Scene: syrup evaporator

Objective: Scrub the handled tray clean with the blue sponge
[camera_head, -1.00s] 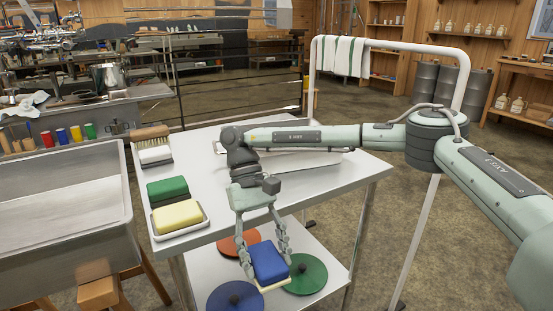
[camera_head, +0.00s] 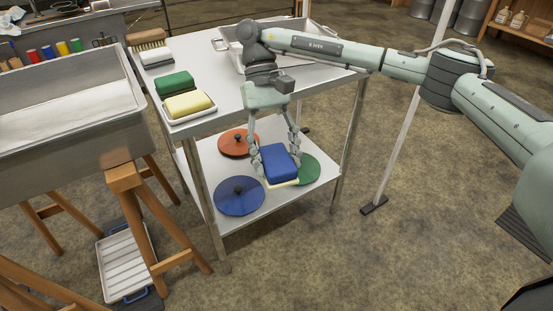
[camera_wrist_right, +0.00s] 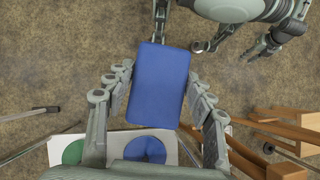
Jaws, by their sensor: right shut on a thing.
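My right gripper (camera_head: 274,158) is shut on the blue sponge (camera_head: 281,162), which has a pale underside. It holds the sponge in front of the table; in the right wrist view the sponge (camera_wrist_right: 158,84) sits between both fingers. A ribbed pale tray with blue handles (camera_head: 127,262) lies on the floor under the basin, apart from the sponge. A metal tray with an end handle (camera_head: 305,68) sits on the table, partly hidden by my right arm.
Green (camera_head: 174,83) and yellow (camera_head: 188,104) sponges and a brush (camera_head: 147,38) line the table's left edge. The lower shelf holds red (camera_head: 238,143), blue (camera_head: 239,196) and green (camera_head: 306,169) discs. Wooden legs (camera_head: 126,178) stand beside the floor tray.

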